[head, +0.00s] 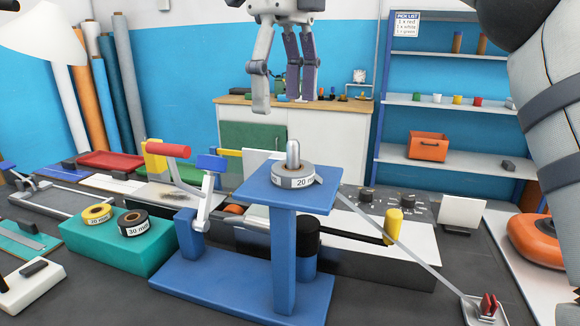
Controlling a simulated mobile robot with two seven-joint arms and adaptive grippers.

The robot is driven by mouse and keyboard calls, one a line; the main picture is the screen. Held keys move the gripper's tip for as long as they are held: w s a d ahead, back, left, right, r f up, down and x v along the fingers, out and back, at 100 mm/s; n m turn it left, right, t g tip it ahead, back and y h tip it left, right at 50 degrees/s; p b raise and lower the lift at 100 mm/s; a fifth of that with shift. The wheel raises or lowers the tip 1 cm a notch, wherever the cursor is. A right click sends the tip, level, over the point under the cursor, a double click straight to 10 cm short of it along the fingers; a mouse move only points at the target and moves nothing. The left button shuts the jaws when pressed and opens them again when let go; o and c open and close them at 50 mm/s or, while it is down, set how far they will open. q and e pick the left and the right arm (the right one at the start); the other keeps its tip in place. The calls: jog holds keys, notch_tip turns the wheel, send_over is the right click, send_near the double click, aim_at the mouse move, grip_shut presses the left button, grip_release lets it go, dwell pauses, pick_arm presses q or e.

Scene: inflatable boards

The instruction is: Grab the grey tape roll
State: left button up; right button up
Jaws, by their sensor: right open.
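The grey tape roll (293,183), labelled "20 mm", lies flat on a small square blue platform (257,194). A short metal peg (293,155) rises at the roll's centre. A strip of tape seems to run from the roll down to the lower right. My right gripper (284,97) hangs at the top centre, fingers pointing down. It is open and empty, apart from the roll and above it in the picture. My left gripper is out of view.
A yellow roll (98,214) and a black roll (133,223) sit on a teal block (125,251). A red-handled lever (168,150) stands left of the platform, a yellow-knobbed one (393,227) right. A red-jawed clip (488,304) is at lower right.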

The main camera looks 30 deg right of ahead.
aim_at(292, 140)
jog(key=f, duration=0.6)
jog(key=d+f, duration=0.1)
jog(key=f, duration=0.1)
jog(key=shift+s+f+p, duration=0.3)
jog(key=shift+f, duration=0.1)
jog(key=shift+w+f, duration=0.1)
jog(key=shift+f, duration=0.25)
jog(key=c, duration=1.3)
